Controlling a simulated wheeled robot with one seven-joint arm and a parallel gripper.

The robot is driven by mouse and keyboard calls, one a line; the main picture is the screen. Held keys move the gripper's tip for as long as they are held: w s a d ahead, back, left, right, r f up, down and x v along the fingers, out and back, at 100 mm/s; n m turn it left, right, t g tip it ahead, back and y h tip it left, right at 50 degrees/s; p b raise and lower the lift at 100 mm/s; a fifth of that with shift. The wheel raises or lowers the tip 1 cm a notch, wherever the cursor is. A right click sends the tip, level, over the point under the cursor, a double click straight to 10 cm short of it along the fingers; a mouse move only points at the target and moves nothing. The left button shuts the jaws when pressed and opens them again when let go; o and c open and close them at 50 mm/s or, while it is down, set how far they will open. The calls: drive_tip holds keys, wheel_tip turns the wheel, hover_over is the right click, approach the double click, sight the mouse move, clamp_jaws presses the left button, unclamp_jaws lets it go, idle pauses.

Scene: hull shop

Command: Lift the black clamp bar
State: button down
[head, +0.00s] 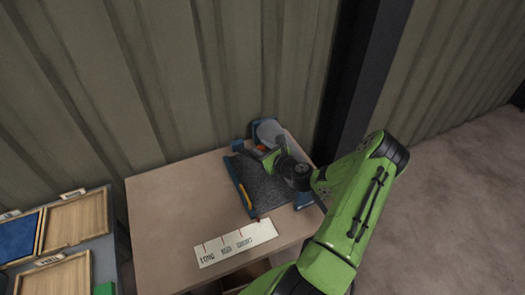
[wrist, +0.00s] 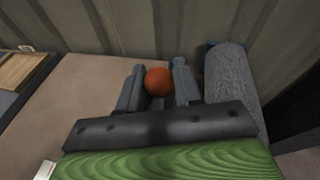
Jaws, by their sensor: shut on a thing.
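My gripper (wrist: 158,83) is shut on an orange-red ball (wrist: 158,81), with one grey finger on each side of it. In the head view the gripper (head: 263,150) is at the back of the table, and a bit of the orange ball (head: 261,148) shows beside it. I cannot clearly make out a black clamp bar apart from my own dark gripper parts. Whether the ball is its knob cannot be told, since the gripper hides what lies under it.
A dark grey sheet (head: 262,186) lies between blue rails, with a grey roll (head: 269,132) behind it. A lettered white board (head: 236,243) lies at the table's front. Wooden trays (head: 77,219) stand at left. A corrugated wall (head: 200,70) closes the back. The table's left part is clear.

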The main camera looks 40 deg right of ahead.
drive_tip(key=shift+w+d+r, duration=0.1)
drive_tip(key=shift+w+r, duration=0.2)
drive_tip(key=shift+r, duration=0.2)
drive_tip(key=c, duration=1.1)
unclamp_jaws()
drive_tip(key=shift+o, duration=1.4)
drive_tip(key=shift+w+f, duration=0.1)
drive_tip(key=shift+s, duration=0.25)
drive_tip(key=b+v, duration=0.2)
drive_tip(key=v, duration=1.3)
drive_tip(key=shift+s, duration=0.2)
